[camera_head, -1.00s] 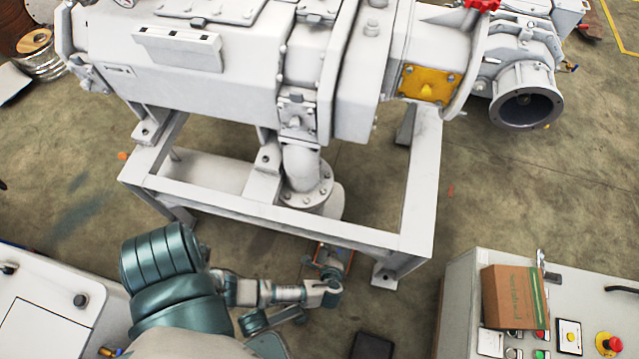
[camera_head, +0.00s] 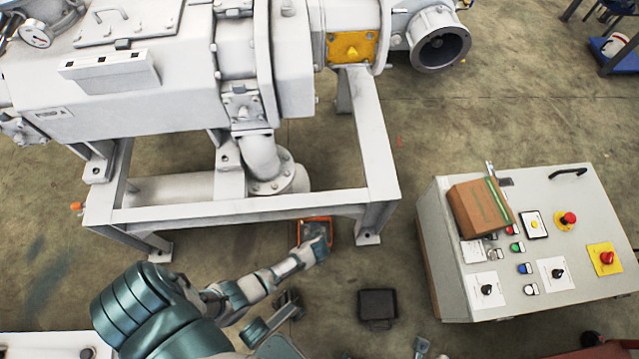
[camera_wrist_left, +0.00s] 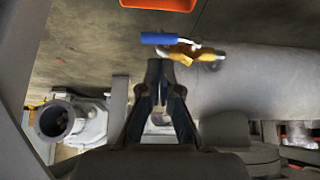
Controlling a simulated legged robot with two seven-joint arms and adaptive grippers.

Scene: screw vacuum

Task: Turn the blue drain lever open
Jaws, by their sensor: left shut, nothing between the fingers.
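The blue drain lever (camera_wrist_left: 157,38) shows at the upper middle of the left wrist view, lying crosswise. It joins a brass-yellow valve (camera_wrist_left: 182,53) on its right, beside a grey cylinder (camera_wrist_left: 250,85). My left gripper (camera_wrist_left: 160,68) is shut and empty, its fingertips just below the lever in the picture; I cannot tell whether they touch it. In the head view my left arm reaches from the lower left toward the machine's frame (camera_head: 240,209); the lever and valve cannot be made out there.
An orange-rimmed tray (camera_head: 329,222) lies on the floor by the frame leg; an orange edge (camera_wrist_left: 160,4) tops the wrist view. A control cabinet (camera_head: 450,255) carrying a cardboard box (camera_head: 478,208) stands right.

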